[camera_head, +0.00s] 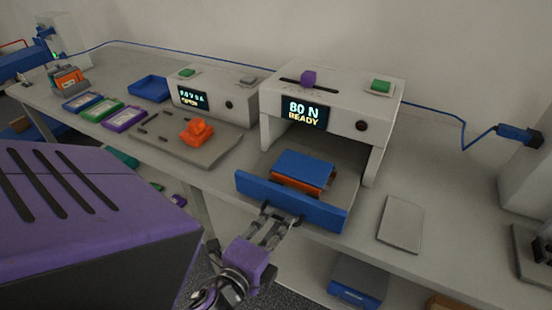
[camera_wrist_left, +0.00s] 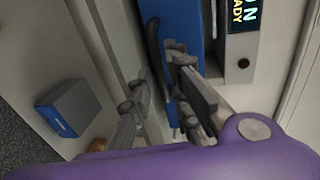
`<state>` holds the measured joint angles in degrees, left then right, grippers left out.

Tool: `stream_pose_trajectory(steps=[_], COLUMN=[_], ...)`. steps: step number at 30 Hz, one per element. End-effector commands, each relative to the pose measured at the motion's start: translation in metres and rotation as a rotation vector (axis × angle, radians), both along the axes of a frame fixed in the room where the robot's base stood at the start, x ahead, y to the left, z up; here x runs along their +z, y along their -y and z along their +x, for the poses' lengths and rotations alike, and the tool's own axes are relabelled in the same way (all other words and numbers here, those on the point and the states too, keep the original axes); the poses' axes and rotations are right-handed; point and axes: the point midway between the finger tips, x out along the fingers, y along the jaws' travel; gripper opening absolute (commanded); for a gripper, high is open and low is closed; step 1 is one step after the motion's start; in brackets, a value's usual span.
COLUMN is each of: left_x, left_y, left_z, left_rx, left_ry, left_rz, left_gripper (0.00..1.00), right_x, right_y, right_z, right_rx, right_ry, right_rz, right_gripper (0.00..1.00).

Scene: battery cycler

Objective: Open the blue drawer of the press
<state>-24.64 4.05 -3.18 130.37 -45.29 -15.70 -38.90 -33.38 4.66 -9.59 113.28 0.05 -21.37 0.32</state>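The press (camera_head: 340,90) is a white housing with a screen reading "80 N READY". Its blue drawer (camera_head: 318,211) stands out in front of the housing, with a blue-topped orange block (camera_head: 304,165) on it. My left gripper (camera_head: 277,224) is at the drawer's front face, by its dark handle. In the left wrist view the gripper's fingers (camera_wrist_left: 165,98) are spread apart, with the dark handle (camera_wrist_left: 152,45) and the blue front (camera_wrist_left: 180,28) just ahead. Whether a finger touches the handle is unclear. My right gripper is not in view.
A second white device (camera_head: 215,97) stands left of the press, behind a grey mat (camera_head: 190,150) with an orange part (camera_head: 197,131). A grey plate (camera_head: 400,223) lies to the right. A blue bin (camera_head: 357,282) sits below the table. Coloured trays (camera_head: 124,118) lie farther left.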

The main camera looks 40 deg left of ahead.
Motion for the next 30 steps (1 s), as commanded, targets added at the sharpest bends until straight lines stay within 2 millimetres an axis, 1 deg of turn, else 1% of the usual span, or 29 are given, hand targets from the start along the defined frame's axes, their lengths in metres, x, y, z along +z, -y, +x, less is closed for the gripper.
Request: stream_pose_trajectory(steps=[6,9,12,17,30], left_x=[0.006,0.009,0.012,0.014,0.014], left_y=[0.007,0.01,0.013,0.015,0.015], left_z=[-0.034,-0.048,-0.058,-0.065,-0.065], left_rx=[0.005,0.005,0.003,0.002,0.001], left_ry=[-0.002,-0.004,-0.002,0.0,0.001], left_rz=[-0.003,-0.002,-0.002,-0.001,0.0], left_gripper=[0.17,0.17,0.17,0.17,0.17], right_x=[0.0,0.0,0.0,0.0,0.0], right_y=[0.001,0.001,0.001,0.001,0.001], right_z=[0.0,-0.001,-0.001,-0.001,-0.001], right_rx=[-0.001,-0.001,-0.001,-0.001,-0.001], right_ry=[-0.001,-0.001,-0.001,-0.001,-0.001], right_rz=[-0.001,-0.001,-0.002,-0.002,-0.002], right_gripper=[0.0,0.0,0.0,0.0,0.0])
